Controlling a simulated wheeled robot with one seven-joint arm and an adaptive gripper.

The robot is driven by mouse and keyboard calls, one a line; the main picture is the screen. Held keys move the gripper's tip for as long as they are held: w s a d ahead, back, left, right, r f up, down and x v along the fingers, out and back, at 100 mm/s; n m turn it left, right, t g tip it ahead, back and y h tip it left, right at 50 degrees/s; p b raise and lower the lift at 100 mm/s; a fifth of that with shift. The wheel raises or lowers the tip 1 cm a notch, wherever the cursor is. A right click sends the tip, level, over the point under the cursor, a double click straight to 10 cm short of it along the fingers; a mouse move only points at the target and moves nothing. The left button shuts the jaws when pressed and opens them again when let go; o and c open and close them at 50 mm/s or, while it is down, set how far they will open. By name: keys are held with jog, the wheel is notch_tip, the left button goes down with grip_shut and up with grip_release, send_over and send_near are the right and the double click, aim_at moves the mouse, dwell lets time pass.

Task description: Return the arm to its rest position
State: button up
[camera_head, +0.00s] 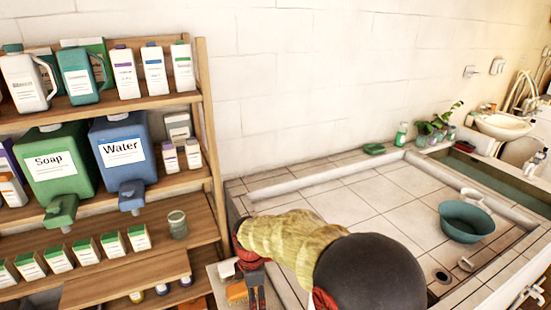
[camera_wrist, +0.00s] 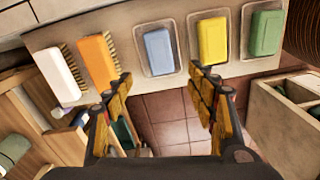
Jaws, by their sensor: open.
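My gripper (camera_wrist: 160,88) is open and empty in the wrist view, its two fingers apart on either side of the picture's middle. Tiled floor shows between them. In the head view my gripper (camera_head: 254,288) hangs at the bottom, between the wooden shelf and the tiled washbasin counter. My arm, in a yellow cover with a dark rounded joint, reaches across the counter's near left corner. Its lower parts run out of the picture.
A ledge (camera_wrist: 128,38) ahead of the fingers holds white and orange brushes (camera_wrist: 98,60) and blue, yellow (camera_wrist: 212,40) and green blocks. The shelf (camera_head: 208,130) holds Soap (camera_head: 58,165) and Water (camera_head: 125,150) dispensers. A teal bowl (camera_head: 466,220) stands on the counter (camera_head: 345,200).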

jog(key=s+d+r+m+t, duration=0.5)
jog(key=s+d+r+m, duration=1.6)
jog(key=d, duration=0.5)
notch_tip(320, 180, up, 2)
jog(key=shift+s+r+t, duration=0.1)
jog(key=shift+s+t, duration=0.2)
jog(key=shift+s, duration=0.9)
